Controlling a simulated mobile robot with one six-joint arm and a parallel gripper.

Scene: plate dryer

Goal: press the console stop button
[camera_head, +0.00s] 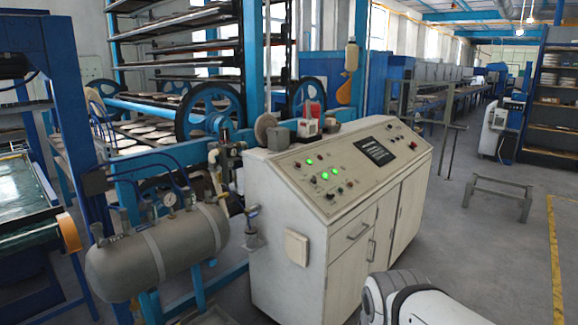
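The console (285,235) is a cream cabinet with a sloped top panel, in the middle of the head view. Its panel carries several lit green lamps (322,174), small dark knobs and small red spots. One red spot (412,145) is near the panel's right end, and others are among the green lamps. They are too small to tell which is the stop button. A white rounded part of my arm shows at the bottom edge, in front of the console's lower doors. My gripper is not in view.
A grey pressure tank (150,255) with a gauge stands left of the console. Blue racks with wheels (205,110) are behind it. A low metal stand (500,190) is on the right. The grey floor (480,255) right of the console is mostly clear.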

